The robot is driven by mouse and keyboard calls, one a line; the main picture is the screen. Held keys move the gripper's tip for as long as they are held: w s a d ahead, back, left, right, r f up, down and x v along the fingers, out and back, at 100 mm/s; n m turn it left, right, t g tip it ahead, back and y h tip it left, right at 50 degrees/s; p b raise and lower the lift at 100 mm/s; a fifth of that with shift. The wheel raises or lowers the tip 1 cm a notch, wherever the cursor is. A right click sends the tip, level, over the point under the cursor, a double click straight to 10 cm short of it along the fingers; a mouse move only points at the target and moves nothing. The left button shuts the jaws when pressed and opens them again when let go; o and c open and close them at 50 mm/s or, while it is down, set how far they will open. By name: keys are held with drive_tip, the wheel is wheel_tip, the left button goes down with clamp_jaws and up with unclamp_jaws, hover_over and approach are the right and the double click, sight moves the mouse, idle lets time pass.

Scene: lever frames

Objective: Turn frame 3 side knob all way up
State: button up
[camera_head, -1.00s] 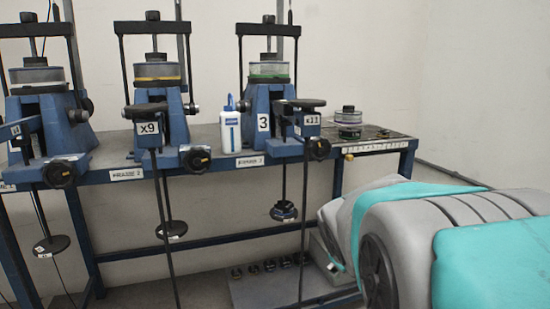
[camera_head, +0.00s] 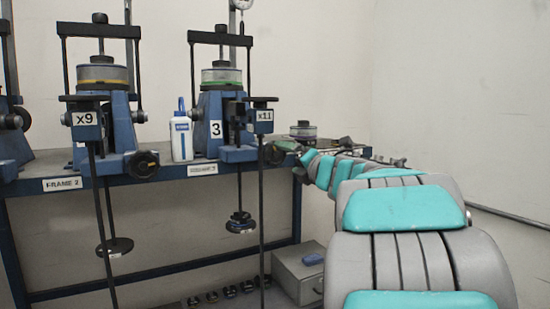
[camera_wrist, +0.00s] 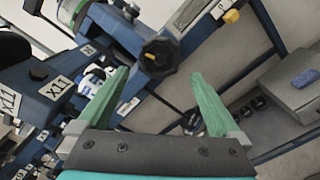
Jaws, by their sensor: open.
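Frame 3 (camera_head: 213,108) is a blue lever frame on the bench with a "3" label and a green-banded cell. Its black side knob (camera_head: 275,153) sits low on the right of the frame. In the wrist view the lobed knob (camera_wrist: 160,57) has a small yellow mark and lies ahead, between the lines of the fingers. My gripper (camera_wrist: 160,73) is open and empty, with its two green fingers spread either side of the view. In the head view my arm reaches from the lower right toward the knob, its end just right of it. I cannot tell whether the fingers touch the knob.
A white bottle (camera_head: 181,136) stands left of frame 3. Frame 2 (camera_head: 103,125) is farther left. An "x11" lever block (camera_head: 263,115) is above the knob, with a hanging rod and weights (camera_head: 240,222) below.

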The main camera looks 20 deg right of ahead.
sight(276, 155)
drive_tip(key=w, duration=0.8)
drive_tip(key=shift+w+a+p, duration=0.15)
drive_tip(key=shift+p, duration=0.15)
drive_tip(key=shift+w, duration=0.25)
drive_tip(key=shift+c, duration=0.2)
drive_tip(key=shift+s, duration=0.1)
clamp_jaws()
